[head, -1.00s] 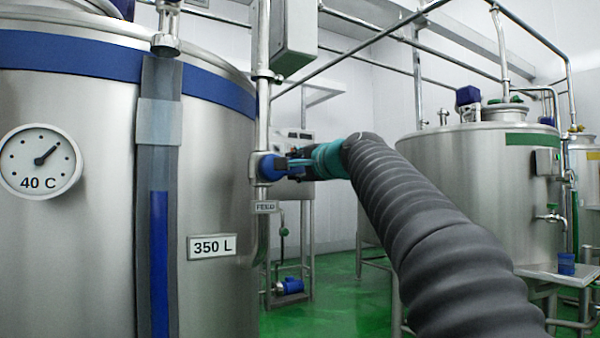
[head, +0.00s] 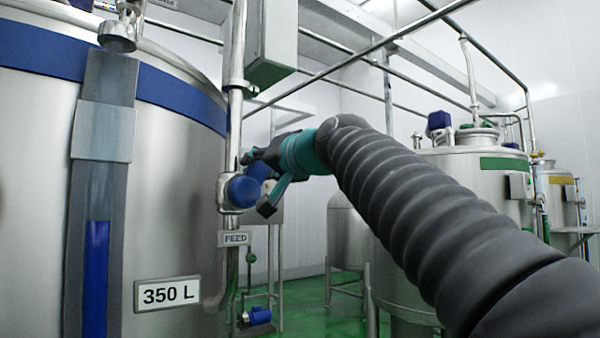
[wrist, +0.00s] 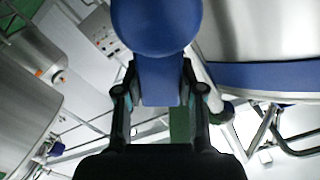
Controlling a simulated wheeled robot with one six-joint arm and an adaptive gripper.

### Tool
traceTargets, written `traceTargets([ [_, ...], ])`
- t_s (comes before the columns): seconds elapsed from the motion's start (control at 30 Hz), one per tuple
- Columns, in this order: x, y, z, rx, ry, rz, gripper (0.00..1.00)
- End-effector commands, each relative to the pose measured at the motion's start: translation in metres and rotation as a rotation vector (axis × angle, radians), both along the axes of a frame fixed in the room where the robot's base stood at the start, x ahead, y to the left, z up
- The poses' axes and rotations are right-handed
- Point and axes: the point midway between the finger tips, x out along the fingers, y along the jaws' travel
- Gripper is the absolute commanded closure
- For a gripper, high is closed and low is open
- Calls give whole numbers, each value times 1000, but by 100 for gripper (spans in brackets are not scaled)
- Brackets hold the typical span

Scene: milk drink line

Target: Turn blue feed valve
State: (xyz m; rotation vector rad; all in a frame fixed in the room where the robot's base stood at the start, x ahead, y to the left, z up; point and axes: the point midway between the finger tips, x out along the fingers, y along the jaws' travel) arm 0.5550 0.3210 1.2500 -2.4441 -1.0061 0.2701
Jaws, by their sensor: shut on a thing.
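The blue feed valve (head: 245,190) sits on the vertical steel pipe beside the large blue-banded tank, just above the FEED sign (head: 236,239). My gripper (head: 262,180) reaches it from the right, at the end of my arm. In the wrist view the valve's round blue hub (wrist: 156,25) fills the top middle, with its flat blue handle running down between the two fingers. My gripper (wrist: 160,95) is shut on that handle, one finger on each side. In the head view the arm end partly hides the handle.
The large tank (head: 170,200) with a 350 L sign (head: 167,293) stands close on the left. A grey box (head: 272,45) hangs above the valve. A green-banded tank (head: 480,190) stands behind my arm on the right. Green floor (head: 290,325) shows below.

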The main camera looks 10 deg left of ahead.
Motion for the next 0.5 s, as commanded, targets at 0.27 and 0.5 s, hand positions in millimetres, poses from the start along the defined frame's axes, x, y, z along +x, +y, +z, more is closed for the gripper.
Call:
traceTargets([
  [0.27,-15,19,5,-175,-175,18,100],
  [0.5,-21,25,6,-290,-289,18,100],
])
